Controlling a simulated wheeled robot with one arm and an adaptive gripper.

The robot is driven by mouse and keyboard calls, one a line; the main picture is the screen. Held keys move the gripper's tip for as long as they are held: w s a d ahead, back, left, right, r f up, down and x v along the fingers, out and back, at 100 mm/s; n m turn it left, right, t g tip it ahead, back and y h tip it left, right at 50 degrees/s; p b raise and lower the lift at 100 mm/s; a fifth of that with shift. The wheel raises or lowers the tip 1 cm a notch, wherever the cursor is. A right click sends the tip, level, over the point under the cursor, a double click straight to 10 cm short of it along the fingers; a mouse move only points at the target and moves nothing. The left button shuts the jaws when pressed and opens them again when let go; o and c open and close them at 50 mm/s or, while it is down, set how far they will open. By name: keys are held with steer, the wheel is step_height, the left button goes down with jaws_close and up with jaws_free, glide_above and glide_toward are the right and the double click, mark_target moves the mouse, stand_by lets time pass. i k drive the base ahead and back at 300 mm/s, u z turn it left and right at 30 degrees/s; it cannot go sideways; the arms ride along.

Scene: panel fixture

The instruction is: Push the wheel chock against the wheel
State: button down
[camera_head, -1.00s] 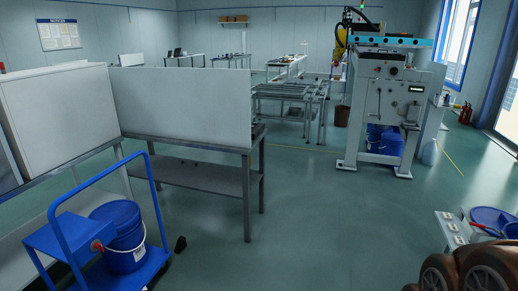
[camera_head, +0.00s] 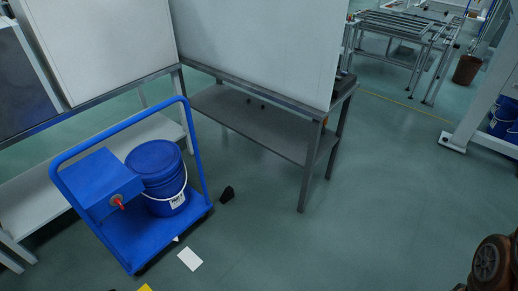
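A small black wedge, which looks like the wheel chock (camera_head: 227,194), lies on the green floor just right of the blue platform cart (camera_head: 150,239). A narrow strip of floor shows between the chock and the cart's right corner. The cart's wheels are mostly hidden under its deck, so I cannot see the wheel nearest the chock clearly. A small dark part, perhaps a wheel (camera_head: 139,272), shows under the cart's front corner. My gripper is not in view, so I cannot tell its state.
The cart carries a blue bucket (camera_head: 158,172) and a blue box with a red knob (camera_head: 97,183). A grey metal table (camera_head: 268,128) with a white panel stands behind the chock. A white sheet (camera_head: 190,258) lies on the floor.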

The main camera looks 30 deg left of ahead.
mark_target(228, 194)
steer(key=u, duration=0.3)
steer(key=i, duration=1.7)
steer(key=u, duration=1.35)
steer(key=i, duration=1)
steer(key=u, duration=1.35)
steer(key=i, duration=0.4)
steer(key=u, duration=0.2)
